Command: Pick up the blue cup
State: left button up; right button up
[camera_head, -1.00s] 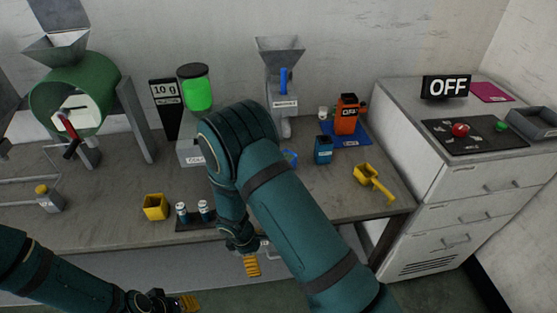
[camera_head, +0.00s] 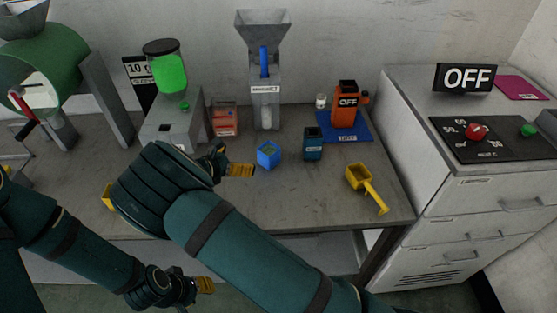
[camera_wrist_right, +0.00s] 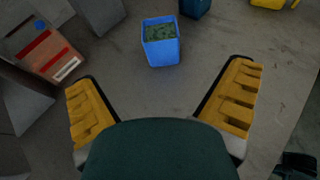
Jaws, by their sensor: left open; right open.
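The blue cup (camera_head: 268,155) stands upright on the grey table in the head view, below the grinder-like machine with the hopper. In the right wrist view the blue cup (camera_wrist_right: 160,44) is ahead of the fingers, with dark green material inside. My right gripper (camera_head: 240,170) is just left of the cup in the head view. In the right wrist view my right gripper (camera_wrist_right: 163,105) is open and empty, its yellow finger pads spread wide, and the cup is beyond them, untouched. My left gripper (camera_head: 205,285) is low in front of the table, open and away from the cup.
A dark blue container (camera_head: 313,146) stands right of the cup, and a yellow scoop (camera_head: 366,186) lies further right. An orange container (camera_head: 346,106) sits on a blue mat (camera_head: 352,133). A red-brown box (camera_head: 225,120) and a hopper machine (camera_head: 265,95) stand behind.

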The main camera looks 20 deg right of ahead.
aim_at(262, 154)
jog(key=b+x, duration=0.1)
jog(key=x, duration=0.3)
jog(key=f+x, duration=0.1)
jog(key=x, duration=0.4)
jog(key=shift+s+a+f+b, duration=0.1)
jog(key=shift+a+b, duration=0.05)
jog(key=shift+b, duration=0.25)
jog(key=shift+r+b+x, duration=0.15)
jog(key=shift+b+x, duration=0.15)
jog(key=shift+x, duration=1.1)
jog(key=shift+r+b+x, duration=0.1)
jog(key=shift+b+x, duration=0.15)
jog(key=shift+x, duration=1.1)
pick_arm(q)
jog(key=f, duration=0.3)
jog(key=shift+d+f, duration=0.2)
jog(key=shift+f, duration=0.15)
pick_arm(e)
jog(key=shift+r, duration=0.1)
jog(key=c, duration=1.2)
